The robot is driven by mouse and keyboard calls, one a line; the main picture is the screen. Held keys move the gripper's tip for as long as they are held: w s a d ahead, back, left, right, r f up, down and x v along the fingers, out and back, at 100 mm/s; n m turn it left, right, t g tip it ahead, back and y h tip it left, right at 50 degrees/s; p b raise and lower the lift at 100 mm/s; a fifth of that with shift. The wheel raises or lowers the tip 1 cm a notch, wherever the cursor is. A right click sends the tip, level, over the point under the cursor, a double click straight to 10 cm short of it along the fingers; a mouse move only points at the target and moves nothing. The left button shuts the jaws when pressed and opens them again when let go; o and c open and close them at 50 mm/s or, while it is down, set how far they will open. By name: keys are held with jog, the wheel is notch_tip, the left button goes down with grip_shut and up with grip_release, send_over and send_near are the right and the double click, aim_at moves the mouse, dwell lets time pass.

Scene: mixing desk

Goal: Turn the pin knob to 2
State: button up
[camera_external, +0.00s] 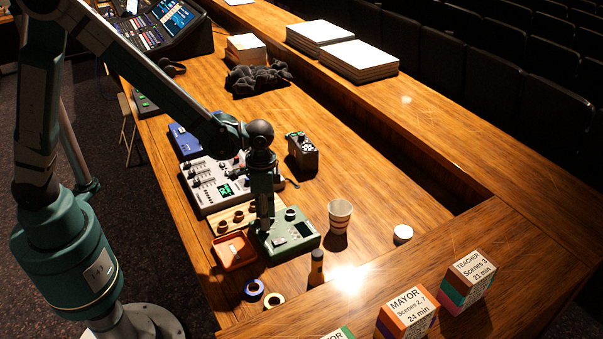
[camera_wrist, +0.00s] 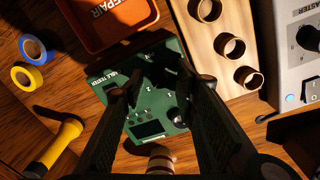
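The green cable tester (camera_wrist: 112,85) lies on the desk under my gripper; it also shows in the external view (camera_external: 303,241). My gripper (camera_wrist: 160,80) points down over the tester's left part, its two fingers apart with a gap between the tips. Small white marks on the tester's face show between the fingers, too small to read surely. A dark round knob (camera_wrist: 178,115) sits beside the right finger; a knob also shows on the tester in the external view (camera_external: 290,213). Which knob is the pin knob I cannot tell. The fingers hide part of the face; contact is unclear.
An orange tray (camera_wrist: 118,28) and a wooden board with rings (camera_wrist: 208,50) stand close by the tester. A grey mixer (camera_external: 212,190), a paper cup (camera_external: 340,215), tape rolls (camera_external: 254,289) and a small cylinder (camera_external: 316,268) surround it. Desk right of the cup is mostly clear.

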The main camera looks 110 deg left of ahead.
notch_tip(320, 180, up, 12)
jog(key=shift+a+f, duration=0.25)
dwell(0.5)
jog(key=shift+s, duration=0.1)
dwell(0.4)
jog(key=s+d+r+m+t+y, duration=0.1)
jog(key=s+d+r+t, duration=0.1)
jog(key=s+d+r, duration=0.4)
jog(key=s+d+r+m+t, duration=0.1)
jog(key=s+d+r, duration=0.1)
jog(key=d+r, duration=0.5)
jog(key=s+d+m+t, duration=0.1)
jog(key=s+d+t, duration=0.3)
jog(key=s+d, duration=0.9)
jog(key=shift+s+d+f+m, duration=0.35)
jog(key=shift+s+d+m, duration=0.05)
jog(key=shift+c, duration=0.5)
dwell(2.5)
